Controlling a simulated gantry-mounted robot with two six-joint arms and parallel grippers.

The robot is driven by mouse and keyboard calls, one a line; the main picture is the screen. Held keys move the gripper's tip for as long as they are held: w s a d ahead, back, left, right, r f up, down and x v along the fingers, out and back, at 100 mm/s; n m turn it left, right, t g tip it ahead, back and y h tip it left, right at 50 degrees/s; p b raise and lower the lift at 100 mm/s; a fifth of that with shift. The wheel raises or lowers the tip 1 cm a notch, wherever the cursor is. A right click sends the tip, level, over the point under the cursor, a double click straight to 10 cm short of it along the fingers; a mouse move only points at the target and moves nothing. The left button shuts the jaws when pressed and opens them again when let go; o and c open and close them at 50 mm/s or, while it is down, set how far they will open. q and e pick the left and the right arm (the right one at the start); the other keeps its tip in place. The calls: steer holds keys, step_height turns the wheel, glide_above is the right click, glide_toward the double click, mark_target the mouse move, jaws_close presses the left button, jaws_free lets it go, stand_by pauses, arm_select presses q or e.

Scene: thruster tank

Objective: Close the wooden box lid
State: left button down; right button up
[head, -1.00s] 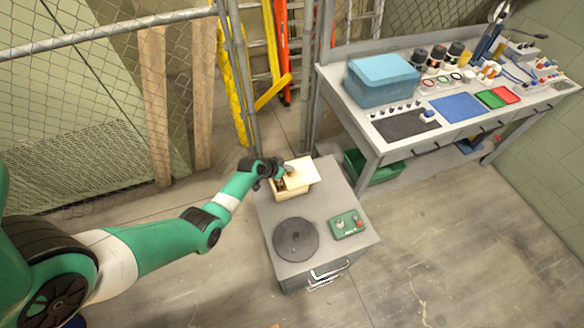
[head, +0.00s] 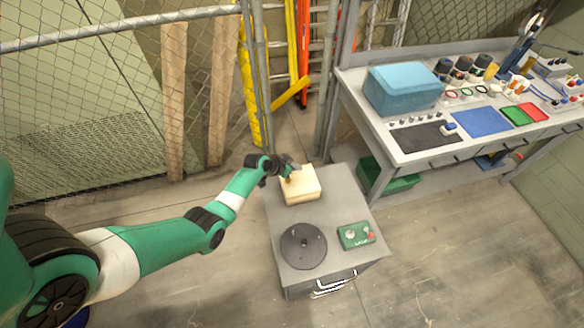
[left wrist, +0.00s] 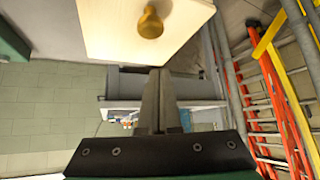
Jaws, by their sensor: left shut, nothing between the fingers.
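The small pale wooden box (head: 302,192) stands at the back of the grey cabinet top. Its lid lies down over the box in the head view, and no opening shows; whether it sits fully flush I cannot tell. In the left wrist view the pale lid (left wrist: 105,30) fills the top, with a round brass knob (left wrist: 150,23) on it. My left gripper (head: 291,168) is at the box's back left corner, close to the lid. Its fingers (left wrist: 160,72) are shut and empty, near the lid's edge; contact is unclear. My right gripper is out of view.
A dark round disc (head: 303,246) and a green control box (head: 356,235) sit on the cabinet top (head: 339,195) in front of the box. A workbench with a blue case (head: 402,90) stands to the right. A chain-link fence and ladders are behind.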

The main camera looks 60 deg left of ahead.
arm_select(q)
steer(key=p+v, duration=0.5)
steer(key=v, duration=0.4)
steer(key=shift+s, duration=0.3)
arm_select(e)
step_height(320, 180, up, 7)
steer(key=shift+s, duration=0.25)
arm_select(q)
steer(key=shift+d+r, duration=0.1)
